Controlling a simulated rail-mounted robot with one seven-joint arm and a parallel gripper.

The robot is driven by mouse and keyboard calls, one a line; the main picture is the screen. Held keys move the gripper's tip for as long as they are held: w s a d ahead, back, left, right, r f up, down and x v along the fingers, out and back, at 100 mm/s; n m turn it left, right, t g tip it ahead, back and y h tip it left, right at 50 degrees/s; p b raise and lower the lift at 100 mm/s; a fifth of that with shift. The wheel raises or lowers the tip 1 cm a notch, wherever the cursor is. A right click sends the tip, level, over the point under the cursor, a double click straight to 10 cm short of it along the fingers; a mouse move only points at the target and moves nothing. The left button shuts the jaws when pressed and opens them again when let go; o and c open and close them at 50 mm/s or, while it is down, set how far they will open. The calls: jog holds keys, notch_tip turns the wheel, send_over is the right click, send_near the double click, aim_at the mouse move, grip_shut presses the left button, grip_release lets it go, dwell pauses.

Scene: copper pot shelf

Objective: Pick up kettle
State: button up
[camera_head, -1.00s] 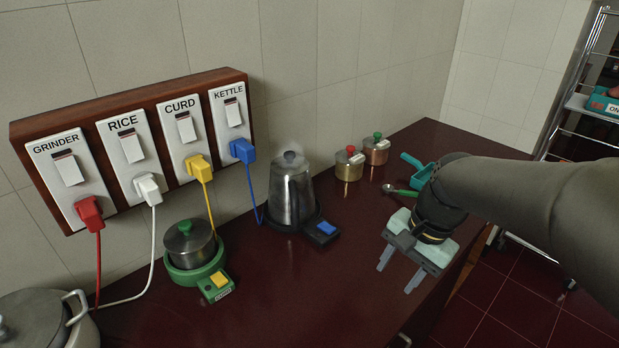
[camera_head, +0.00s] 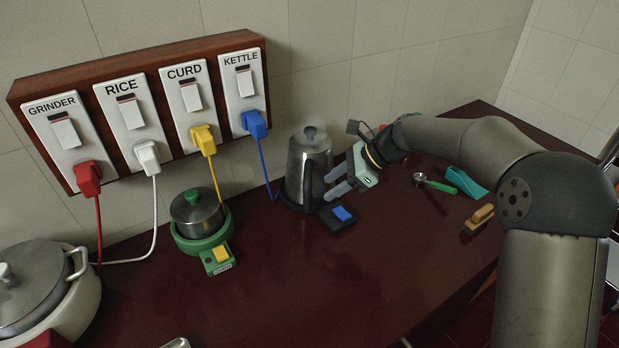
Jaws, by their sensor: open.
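The kettle (camera_head: 299,163) is a steel jug with a dark lid knob and a dark handle on its right side. It stands upright on its dark base, which has a blue switch (camera_head: 342,213). A blue cord runs from the base up to the blue plug (camera_head: 254,124) under the KETTLE label. My gripper (camera_head: 333,183) is open at the kettle's right side, with its fingers pointing left at the handle. I cannot tell whether the fingers touch the handle or lie around it. The gripper holds nothing that I can see.
A small pot (camera_head: 196,213) sits on a green base left of the kettle, and a large pot (camera_head: 40,290) stands at the far left. A green-handled scoop (camera_head: 436,185), a teal tool (camera_head: 467,182) and a brush (camera_head: 478,219) lie at the right. The front counter is mostly clear.

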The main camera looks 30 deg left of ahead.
aim_at(307, 198)
jog(key=shift+s+r+p+x, duration=0.15)
jog(key=shift+p+x, duration=0.25)
jog(key=shift+x, duration=1.7)
jog(key=shift+s+r+p+x, duration=0.15)
jog(key=shift+p+x, duration=0.2)
jog(key=shift+x, duration=1.7)
jog(key=shift+a, duration=0.1)
grip_shut()
jog(key=shift+w, duration=0.1)
